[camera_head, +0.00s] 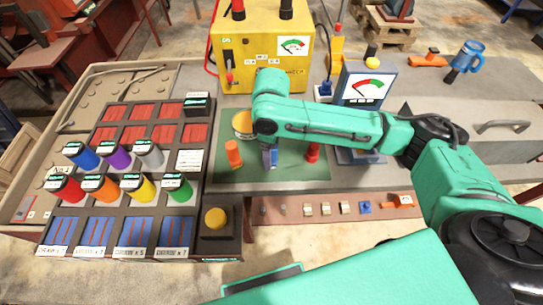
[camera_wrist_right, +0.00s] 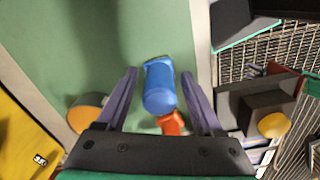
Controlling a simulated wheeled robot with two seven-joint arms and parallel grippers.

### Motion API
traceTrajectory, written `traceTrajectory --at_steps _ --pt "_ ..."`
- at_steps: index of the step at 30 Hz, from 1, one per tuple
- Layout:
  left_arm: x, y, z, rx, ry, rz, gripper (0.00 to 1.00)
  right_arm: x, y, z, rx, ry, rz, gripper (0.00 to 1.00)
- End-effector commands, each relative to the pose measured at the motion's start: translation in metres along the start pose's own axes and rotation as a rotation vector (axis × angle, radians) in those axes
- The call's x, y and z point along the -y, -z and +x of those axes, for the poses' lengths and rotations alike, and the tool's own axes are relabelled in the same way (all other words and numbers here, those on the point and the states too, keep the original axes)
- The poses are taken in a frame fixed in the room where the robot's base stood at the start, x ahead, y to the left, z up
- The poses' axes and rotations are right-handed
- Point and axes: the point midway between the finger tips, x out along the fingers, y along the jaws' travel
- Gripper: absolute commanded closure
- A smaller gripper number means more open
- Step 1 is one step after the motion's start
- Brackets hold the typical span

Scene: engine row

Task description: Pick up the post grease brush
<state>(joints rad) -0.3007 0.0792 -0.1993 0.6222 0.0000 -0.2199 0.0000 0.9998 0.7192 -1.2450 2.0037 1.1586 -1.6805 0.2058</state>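A small blue cylindrical thing (camera_wrist_right: 159,88), perhaps the post grease brush, stands on the green mat (camera_head: 210,172); I cannot make out bristles. In the wrist view it lies between the two spread fingers of my right gripper (camera_wrist_right: 163,98), with a gap on each side. An orange piece also shows in the wrist view (camera_wrist_right: 172,124). My left gripper is out of view.
A round tin (camera_head: 242,123) is behind the gripper. A yellow meter box (camera_head: 255,45) and a grey gauge stand (camera_head: 365,85) rise behind the mat. A dark rack with coloured cylinders (camera_head: 125,150) and a yellow button box (camera_head: 215,220) stand on the left.

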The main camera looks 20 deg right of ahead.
Motion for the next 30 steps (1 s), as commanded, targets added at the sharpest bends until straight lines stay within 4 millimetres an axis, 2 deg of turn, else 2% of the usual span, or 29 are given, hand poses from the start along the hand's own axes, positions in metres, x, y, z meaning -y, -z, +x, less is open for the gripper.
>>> traceTrajectory --at_steps 1,3,5,14,19,23,30 --pt "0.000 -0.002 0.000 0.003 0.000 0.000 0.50 0.000 0.000 0.000 0.000 0.000 0.000 0.54" --pt "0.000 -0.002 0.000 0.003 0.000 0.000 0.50 0.000 0.000 0.000 0.000 0.000 0.000 0.81" --pt "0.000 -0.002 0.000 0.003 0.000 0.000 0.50 0.000 0.000 0.000 0.000 0.000 0.000 1.00" --pt "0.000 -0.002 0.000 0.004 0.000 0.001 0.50 0.000 0.001 -0.002 -0.002 -0.001 0.000 1.00" --pt "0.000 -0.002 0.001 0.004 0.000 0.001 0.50 -0.001 0.001 -0.018 -0.004 -0.002 0.001 1.00" --pt "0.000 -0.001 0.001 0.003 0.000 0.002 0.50 -0.001 0.002 -0.049 -0.006 -0.003 0.001 1.00" --pt "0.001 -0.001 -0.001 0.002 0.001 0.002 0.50 -0.001 0.002 -0.142 -0.007 -0.006 0.001 1.00"
